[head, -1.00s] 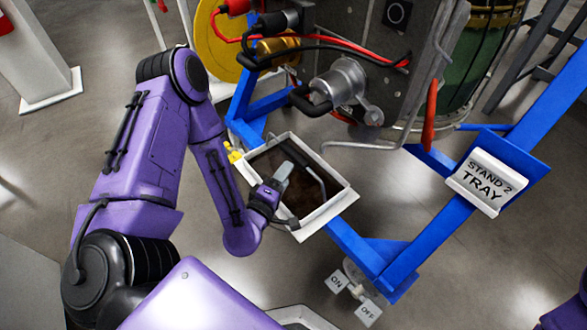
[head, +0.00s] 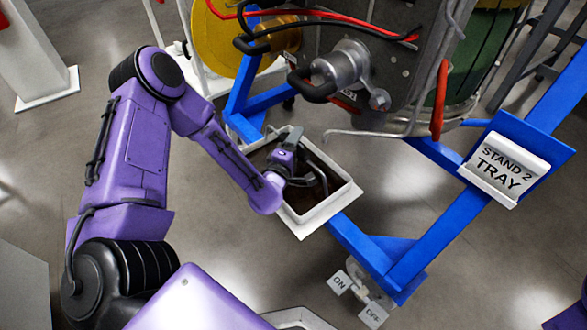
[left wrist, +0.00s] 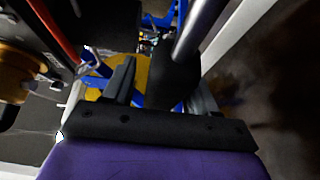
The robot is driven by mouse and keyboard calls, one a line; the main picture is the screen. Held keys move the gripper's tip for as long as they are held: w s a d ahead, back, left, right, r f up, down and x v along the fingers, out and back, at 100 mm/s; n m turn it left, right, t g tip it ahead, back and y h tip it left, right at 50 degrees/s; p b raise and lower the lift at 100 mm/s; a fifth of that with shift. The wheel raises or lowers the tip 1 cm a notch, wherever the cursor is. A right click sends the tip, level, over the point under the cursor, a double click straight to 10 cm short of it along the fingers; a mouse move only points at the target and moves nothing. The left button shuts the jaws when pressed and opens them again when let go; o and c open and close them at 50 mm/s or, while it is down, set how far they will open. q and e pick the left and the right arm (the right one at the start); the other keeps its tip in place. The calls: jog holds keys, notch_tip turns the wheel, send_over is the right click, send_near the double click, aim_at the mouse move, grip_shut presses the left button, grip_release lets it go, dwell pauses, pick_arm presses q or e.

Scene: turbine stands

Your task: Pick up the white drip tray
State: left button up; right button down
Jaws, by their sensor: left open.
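The white drip tray (head: 332,208) sits under the turbine, beside the blue stand frame. It is a rectangular box with a white rim and a dark brown inside. My left gripper (head: 291,135) is over the tray, towards its far left side, with its fingers pointing away from me. In the left wrist view my left gripper (left wrist: 160,80) has its two fingers apart. A dark block and a grey rod show in line with the gap; I cannot tell whether they touch the fingers. My forearm hides part of the tray's left rim. My right gripper is not in view.
Blue stand beams (head: 362,248) run beside the tray. A bent grey pipe (head: 375,133) and the turbine's silver fitting (head: 342,68) hang close above. A "STAND 2 TRAY" sign (head: 503,168) is at the right. An ON/OFF switch (head: 357,285) is low in front.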

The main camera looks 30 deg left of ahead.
pick_arm(q)
grip_shut()
jog(key=shift+r, duration=0.1)
jog(key=s+d+r+p, duration=0.1)
jog(key=r, duration=0.2)
jog(key=s+d+r+p, duration=0.1)
jog(key=r+p, duration=0.1)
jog(key=r, duration=0.1)
jog(key=s+d+r+p, duration=0.1)
jog(key=r+p, duration=0.1)
jog(key=r, duration=0.1)
jog(key=shift+s+d, duration=0.2)
jog(key=s+d+r+p, duration=0.3)
jog(key=s+d+r, duration=0.1)
jog(key=s+d, duration=0.2)
jog(key=shift+s+p, duration=0.4)
